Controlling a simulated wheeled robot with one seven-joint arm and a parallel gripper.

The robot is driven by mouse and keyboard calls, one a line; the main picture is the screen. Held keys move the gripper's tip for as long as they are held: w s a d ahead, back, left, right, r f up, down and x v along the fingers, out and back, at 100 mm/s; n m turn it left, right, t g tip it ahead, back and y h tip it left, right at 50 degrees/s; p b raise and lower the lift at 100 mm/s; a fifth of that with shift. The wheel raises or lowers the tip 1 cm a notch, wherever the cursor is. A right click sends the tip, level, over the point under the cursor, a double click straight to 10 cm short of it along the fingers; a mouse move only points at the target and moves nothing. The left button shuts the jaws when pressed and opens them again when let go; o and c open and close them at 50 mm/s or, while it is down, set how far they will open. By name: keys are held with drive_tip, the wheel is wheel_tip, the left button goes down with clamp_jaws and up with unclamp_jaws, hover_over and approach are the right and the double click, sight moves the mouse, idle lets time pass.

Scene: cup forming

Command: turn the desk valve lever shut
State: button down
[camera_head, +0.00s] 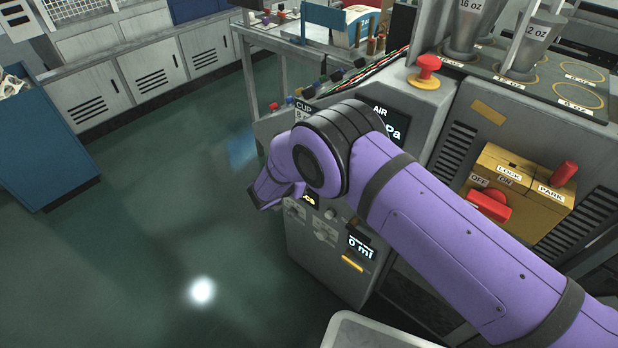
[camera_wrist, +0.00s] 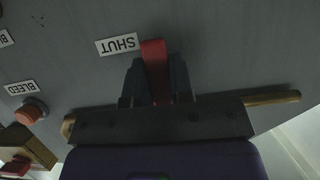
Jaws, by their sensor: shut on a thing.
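The red valve lever (camera_wrist: 154,62) shows in the wrist view, standing upright in the picture between the two dark fingers of my gripper (camera_wrist: 157,82). My gripper is shut on it, and the lever's far end sticks out past the fingertips. A white SHUT label (camera_wrist: 117,44), upside down in this view, is on the grey panel (camera_wrist: 220,55) just left of the lever's end. The lever's lower part and pivot are hidden by the gripper body. In the head view my purple arm hides the lever and the fingers.
In the wrist view a red button (camera_wrist: 31,110) by a BLEED label (camera_wrist: 20,87) and a yellow box (camera_wrist: 22,148) are at the left. The head view shows a red mushroom button (camera_head: 428,68) and a yellow box with LOCK and PARK labels (camera_head: 518,190). Floor at left is clear.

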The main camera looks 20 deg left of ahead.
drive_tip(key=c, duration=1)
unclamp_jaws()
drive_tip(key=v, duration=1)
drive_tip(key=shift+s+r, duration=0.2)
drive_tip(key=shift+s, duration=0.15)
drive_tip(key=shift+s+a, duration=0.15)
